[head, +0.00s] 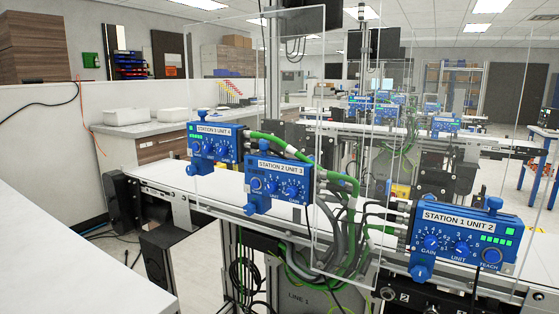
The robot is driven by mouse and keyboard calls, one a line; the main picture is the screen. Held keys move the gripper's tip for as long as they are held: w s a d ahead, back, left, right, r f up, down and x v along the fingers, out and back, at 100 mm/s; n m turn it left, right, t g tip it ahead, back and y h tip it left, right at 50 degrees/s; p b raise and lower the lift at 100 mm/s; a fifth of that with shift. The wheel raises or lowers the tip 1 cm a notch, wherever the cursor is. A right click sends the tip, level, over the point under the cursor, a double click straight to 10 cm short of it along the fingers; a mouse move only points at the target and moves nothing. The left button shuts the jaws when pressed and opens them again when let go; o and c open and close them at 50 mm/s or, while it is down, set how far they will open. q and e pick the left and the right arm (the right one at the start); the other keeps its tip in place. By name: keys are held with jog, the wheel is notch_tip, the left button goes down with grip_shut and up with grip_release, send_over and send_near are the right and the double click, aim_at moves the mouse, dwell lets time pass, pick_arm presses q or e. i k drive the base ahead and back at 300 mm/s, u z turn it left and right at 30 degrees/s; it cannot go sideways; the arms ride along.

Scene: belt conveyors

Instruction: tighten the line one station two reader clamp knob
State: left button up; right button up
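A blue reader labelled "STATION 2 UNIT 3" (279,180) is mounted at the near edge of the belt, left of centre. It has a blue knob on top (264,146) and another blue knob at its lower left (249,209). I cannot tell how tight either knob is. A "LINE 1" plate (299,296) shows dimly below, behind cables. Neither of my grippers is in view.
Clear upright panels (352,60) stand around the readers. Green and grey cables (338,215) hang right of the middle reader. A white belt (170,176) runs behind it. A white counter (45,245) fills the lower left. More blue readers stand farther back.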

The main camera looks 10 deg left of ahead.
aim_at(249, 210)
jog(key=k, duration=1.25)
jog(key=u, duration=0.9)
jog(key=i, duration=1.25)
jog(key=z, duration=0.45)
